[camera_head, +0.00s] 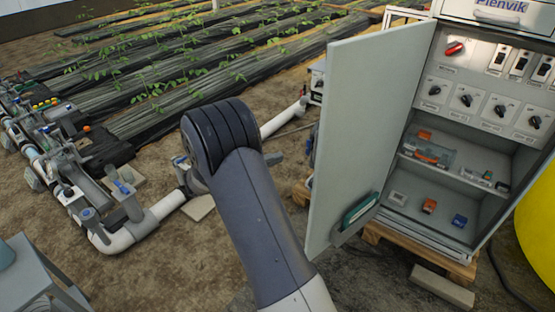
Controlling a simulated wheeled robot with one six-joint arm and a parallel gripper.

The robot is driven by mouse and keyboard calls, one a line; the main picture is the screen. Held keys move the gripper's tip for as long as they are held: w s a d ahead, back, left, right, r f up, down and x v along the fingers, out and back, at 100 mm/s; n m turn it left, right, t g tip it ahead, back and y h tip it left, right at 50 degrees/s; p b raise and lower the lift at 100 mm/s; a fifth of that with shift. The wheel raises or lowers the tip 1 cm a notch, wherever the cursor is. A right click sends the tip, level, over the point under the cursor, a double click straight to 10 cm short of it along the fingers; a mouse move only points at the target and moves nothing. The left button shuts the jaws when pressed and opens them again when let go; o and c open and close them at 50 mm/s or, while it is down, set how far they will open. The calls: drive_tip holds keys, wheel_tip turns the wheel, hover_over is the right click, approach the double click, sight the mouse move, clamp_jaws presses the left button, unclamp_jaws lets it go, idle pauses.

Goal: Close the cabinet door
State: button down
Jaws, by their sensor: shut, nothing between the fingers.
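The cabinet (443,150) stands at the right on a wooden pallet, with its front open to me. Its pale grey-green door (365,120) stands wide open, swung out to the left of the cabinet. A small pocket (355,217) with a green item in it is fixed low on the door's inner face. My arm (250,210) rises from the bottom middle, left of the door, with a gap between its elbow and the door in the picture.
Switches and a red knob (454,48) fill the cabinet's upper panel; small parts lie on its shelves. A yellow tank (538,225) stands at the right edge. White pipes (165,205) with valves cross the left. A block (442,287) lies before the pallet. Planted rows lie behind.

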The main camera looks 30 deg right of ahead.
drive_tip(key=s+d+b, duration=0.1)
drive_tip(key=s+d, duration=0.4)
drive_tip(key=d, duration=0.3)
drive_tip(key=shift+b, duration=0.3)
